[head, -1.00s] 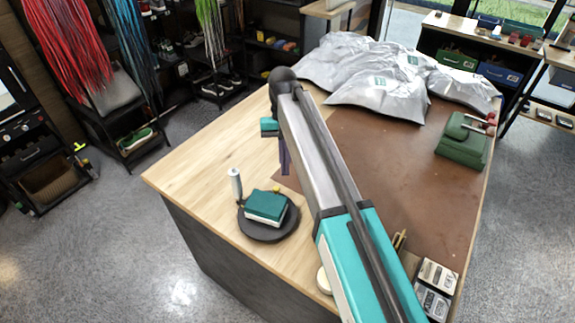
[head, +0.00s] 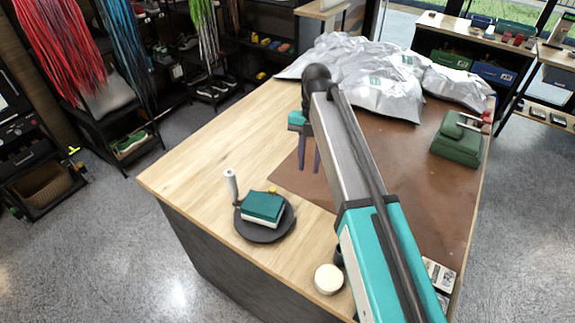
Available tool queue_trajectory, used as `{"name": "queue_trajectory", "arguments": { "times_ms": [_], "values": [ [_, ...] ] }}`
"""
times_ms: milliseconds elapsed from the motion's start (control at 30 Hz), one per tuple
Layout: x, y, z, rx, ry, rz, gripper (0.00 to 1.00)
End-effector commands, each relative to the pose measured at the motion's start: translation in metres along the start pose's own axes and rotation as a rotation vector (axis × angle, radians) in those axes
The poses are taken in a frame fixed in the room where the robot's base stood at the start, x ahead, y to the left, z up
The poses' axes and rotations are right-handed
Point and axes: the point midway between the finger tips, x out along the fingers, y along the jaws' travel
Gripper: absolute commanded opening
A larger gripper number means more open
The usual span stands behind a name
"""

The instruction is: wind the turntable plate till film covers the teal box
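The teal box (head: 263,206) has a white lower side and lies on the dark round turntable plate (head: 262,231) near the table's left front edge. A white upright roll (head: 231,185), which looks like the film, stands at the plate's back left. I see no film over the box's teal top. My gripper (head: 309,166) hangs above the brown mat, to the right of and beyond the plate. Its two purple fingers point down, apart, with nothing visible between them. It touches neither the box nor the plate.
Silver bags (head: 372,80) cover the table's far end. A green case (head: 458,138) stands at the right edge of the brown mat (head: 405,175). A round cream-lidded jar (head: 328,279) stands at the front edge. Bare wood lies behind the plate.

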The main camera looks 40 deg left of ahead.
Motion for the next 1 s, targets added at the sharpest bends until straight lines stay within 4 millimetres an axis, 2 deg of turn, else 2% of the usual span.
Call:
{"name": "queue_trajectory", "arguments": {
  "times_ms": [33, 300, 500, 767, 1000],
  "values": [
    [0.002, -0.021, 0.004, 0.081, -0.011, 0.018, 0.26],
    [-0.003, -0.116, 0.026, 0.549, -0.065, 0.122, 0.26],
    [-0.005, -0.185, 0.034, 0.894, -0.090, 0.208, 0.26],
    [-0.004, -0.275, 0.033, 1.341, -0.104, 0.332, 0.26],
    [0.000, -0.355, 0.022, 1.749, -0.098, 0.462, 0.26]
  ]
}}
